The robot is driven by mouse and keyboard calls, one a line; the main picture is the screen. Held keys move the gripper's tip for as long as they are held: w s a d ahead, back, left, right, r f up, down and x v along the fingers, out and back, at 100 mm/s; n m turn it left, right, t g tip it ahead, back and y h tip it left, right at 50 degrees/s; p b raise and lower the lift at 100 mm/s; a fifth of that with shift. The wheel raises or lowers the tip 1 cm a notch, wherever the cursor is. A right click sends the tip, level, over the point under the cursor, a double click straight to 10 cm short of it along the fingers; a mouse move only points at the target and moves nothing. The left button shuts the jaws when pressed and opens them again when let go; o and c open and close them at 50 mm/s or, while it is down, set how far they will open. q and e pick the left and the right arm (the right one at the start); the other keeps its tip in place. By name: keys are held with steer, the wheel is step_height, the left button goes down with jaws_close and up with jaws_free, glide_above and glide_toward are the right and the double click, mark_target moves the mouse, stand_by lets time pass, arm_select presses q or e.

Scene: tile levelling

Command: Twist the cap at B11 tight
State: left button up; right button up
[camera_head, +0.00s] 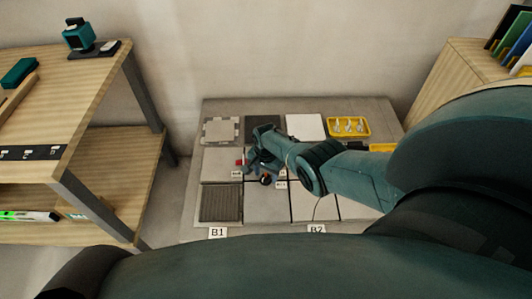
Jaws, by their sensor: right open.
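A tiled grey platform (192,205) lies on the floor ahead, with B1 and B2 label cards along its front edge. My right gripper (256,166) is open and low over the middle tiles, its arm coming in from the right. A small red cap (240,162) shows just left of its fingers. A dark round cap (266,180) shows in front of the gripper. Small tags stand at the tile joints, too small to read, so I cannot tell which cap is B11. The gripper hides part of the joints; contact with a cap is not clear. My left gripper is out of view.
A yellow tray (361,134) with several pale pieces sits at the platform's back right. A wooden shelf unit (122,170) stands at left with a teal device (79,36) on top. A wooden cabinet (440,75) with folders stands at right. Floor between shelf and platform is clear.

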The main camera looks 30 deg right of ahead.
step_height(320, 180, up, 4)
steer(key=p, duration=0.2)
steer(key=shift+f+p, duration=0.2)
steer(key=shift+p, duration=0.1)
arm_select(q)
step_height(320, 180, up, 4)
steer(key=p, duration=0.3)
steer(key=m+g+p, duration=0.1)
steer(key=p, duration=0.1)
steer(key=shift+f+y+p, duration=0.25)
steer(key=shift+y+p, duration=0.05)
steer(key=shift+p, duration=0.1)
arm_select(e)
step_height(320, 180, up, 9)
